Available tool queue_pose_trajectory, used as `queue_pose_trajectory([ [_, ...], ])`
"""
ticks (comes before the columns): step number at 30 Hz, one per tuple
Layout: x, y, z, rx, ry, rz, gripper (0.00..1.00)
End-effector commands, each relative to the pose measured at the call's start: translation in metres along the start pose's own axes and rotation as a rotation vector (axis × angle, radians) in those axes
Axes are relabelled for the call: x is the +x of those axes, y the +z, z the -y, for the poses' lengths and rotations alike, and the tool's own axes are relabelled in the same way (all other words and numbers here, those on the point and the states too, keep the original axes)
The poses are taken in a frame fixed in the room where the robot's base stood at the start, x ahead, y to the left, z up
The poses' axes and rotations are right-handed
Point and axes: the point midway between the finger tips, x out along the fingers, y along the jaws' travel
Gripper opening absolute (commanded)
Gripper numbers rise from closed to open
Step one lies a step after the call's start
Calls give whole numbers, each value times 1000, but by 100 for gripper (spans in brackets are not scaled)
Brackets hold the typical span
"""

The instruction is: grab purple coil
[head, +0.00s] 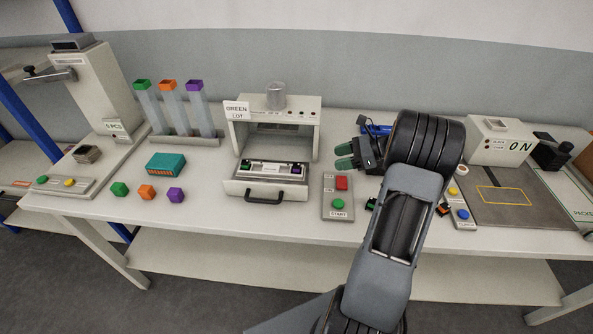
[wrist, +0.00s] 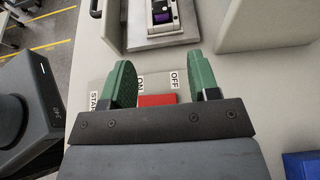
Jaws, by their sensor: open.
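I cannot tell which one is the coil. My gripper (head: 344,156) has green fingers and is open and empty, to the right of the machine. In the wrist view its fingers (wrist: 162,78) are spread above the button panel.
The machine (head: 309,126) labelled GREEN LOT has its drawer out with a black handle. A button panel (head: 338,208) stands right of it. Green, orange and purple-topped tubes (head: 207,116) stand behind. A teal box (head: 166,163) lies behind the pieces. A blue object (wrist: 300,165) is at the right.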

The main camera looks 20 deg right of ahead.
Motion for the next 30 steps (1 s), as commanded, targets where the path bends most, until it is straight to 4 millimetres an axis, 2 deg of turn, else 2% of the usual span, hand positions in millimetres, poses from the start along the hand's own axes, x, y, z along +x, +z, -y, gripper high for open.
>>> queue_pose_trajectory([
  [9, 54, 0, 1, 9, -1, 7, 55],
  [13, 68, 0, 1, 8, -1, 6, 55],
  [20, 80, 0, 1, 7, -1, 6, 55],
  [30, 121, 2, 2, 7, -1, 5, 55],
])
